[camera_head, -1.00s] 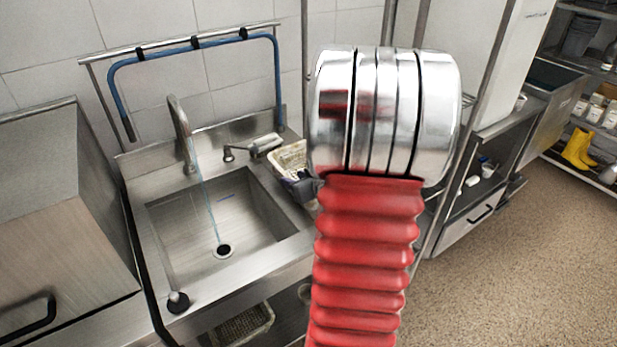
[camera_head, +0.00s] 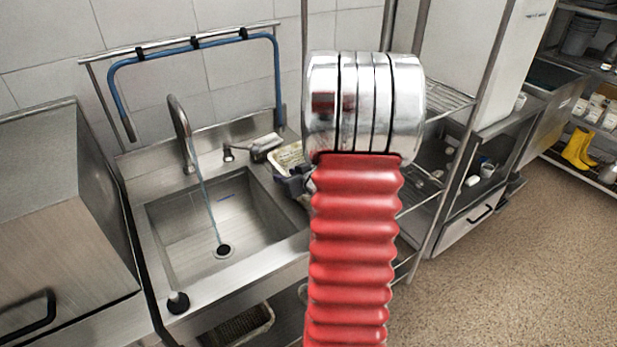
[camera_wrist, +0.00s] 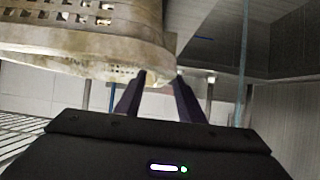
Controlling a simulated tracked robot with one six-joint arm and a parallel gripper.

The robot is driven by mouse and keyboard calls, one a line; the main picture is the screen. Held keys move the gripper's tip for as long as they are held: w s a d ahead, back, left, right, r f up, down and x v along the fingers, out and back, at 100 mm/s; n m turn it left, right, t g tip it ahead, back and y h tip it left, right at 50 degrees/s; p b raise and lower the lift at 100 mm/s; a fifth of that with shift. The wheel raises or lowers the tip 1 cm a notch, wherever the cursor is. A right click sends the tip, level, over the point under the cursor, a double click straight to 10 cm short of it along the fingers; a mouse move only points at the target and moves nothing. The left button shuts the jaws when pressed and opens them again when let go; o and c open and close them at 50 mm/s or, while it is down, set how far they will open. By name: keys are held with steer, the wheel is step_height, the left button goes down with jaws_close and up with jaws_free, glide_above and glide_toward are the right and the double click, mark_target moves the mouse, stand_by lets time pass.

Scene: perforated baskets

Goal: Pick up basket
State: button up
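A beige perforated basket (camera_head: 287,156) sits at the right side of the sink in the head view, partly hidden by my arm. In the wrist view the basket (camera_wrist: 85,35) fills the upper left, with rows of small holes and a rounded edge. My gripper (camera_wrist: 160,77) has two dark fingers with a gap between them. The basket's rounded edge shows at the fingertips; I cannot tell whether they touch it. In the head view my gripper (camera_head: 296,184) is a small dark shape just by the basket, mostly hidden behind my arm.
The steel sink (camera_head: 215,225) has a running tap (camera_head: 181,130) left of the basket. A wire rack (camera_head: 420,185) is close on the right. Another basket (camera_head: 262,322) lies below the sink.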

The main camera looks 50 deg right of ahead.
stand_by(0.5)
jaws_close()
stand_by(0.5)
